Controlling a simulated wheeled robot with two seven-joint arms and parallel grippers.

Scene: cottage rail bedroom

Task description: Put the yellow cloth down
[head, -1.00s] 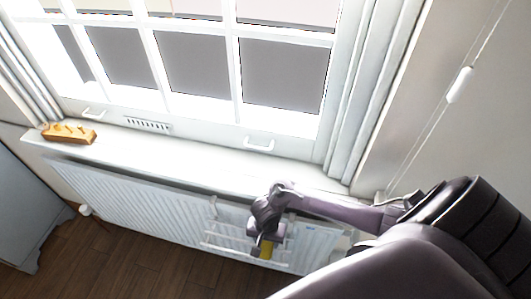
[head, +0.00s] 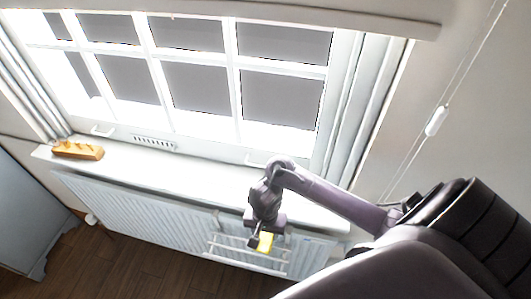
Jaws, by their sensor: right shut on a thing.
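The yellow cloth (head: 266,242) shows as a small yellow patch at the fingers of my right gripper (head: 260,238). The gripper is shut on it and holds it in front of the radiator, just above a white rail rack (head: 235,254) on the radiator's front. I cannot tell whether the cloth touches the rack. Much of the cloth is hidden by the gripper. My left gripper is not in view.
A white windowsill (head: 190,172) runs above the white radiator (head: 130,207). A grey-blue cabinet (head: 30,215) stands at left. Dark wooden floor (head: 120,265) lies below.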

